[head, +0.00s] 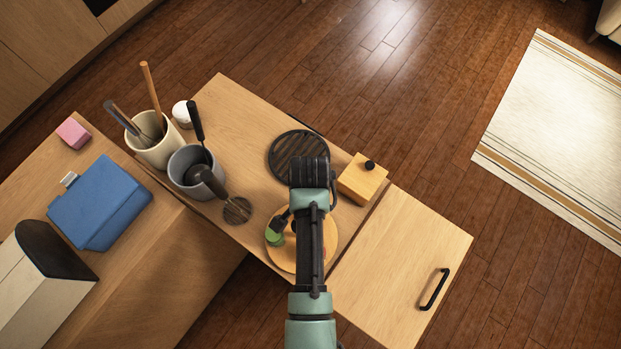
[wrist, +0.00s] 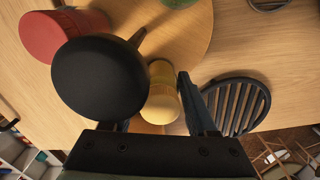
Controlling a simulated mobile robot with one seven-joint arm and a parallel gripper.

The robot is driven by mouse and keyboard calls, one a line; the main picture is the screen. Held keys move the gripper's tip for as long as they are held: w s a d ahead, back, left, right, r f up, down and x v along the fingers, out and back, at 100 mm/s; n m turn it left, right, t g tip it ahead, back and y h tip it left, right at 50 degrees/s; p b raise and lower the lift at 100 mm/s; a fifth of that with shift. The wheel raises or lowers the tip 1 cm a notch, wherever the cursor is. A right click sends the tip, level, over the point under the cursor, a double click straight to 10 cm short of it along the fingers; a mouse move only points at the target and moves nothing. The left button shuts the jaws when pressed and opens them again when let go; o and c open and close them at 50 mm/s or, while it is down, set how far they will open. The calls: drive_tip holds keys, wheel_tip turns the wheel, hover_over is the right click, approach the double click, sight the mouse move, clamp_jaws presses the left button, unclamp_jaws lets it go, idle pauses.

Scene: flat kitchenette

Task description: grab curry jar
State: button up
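A small yellow jar (wrist: 161,92), which looks like the curry jar, is in the wrist view on the edge of a round wooden board (wrist: 190,28). My gripper (wrist: 160,98) has its fingers apart, and the jar appears between them. The right finger (wrist: 188,98) is close beside the jar; whether it touches cannot be told. A large dark round top (wrist: 98,77) hides most of the left finger and part of the jar's left side. In the head view my arm covers the gripper's tips and the jar.
A red jar (wrist: 64,34) stands left of the dark top. A green-topped jar (head: 274,238) is on the board. A dark slatted trivet (head: 290,152), wooden box (head: 361,180), grey utensil pot (head: 193,174) and cream pot (head: 158,148) share the counter.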

clamp_jaws()
drive_tip(key=shift+r, duration=0.1)
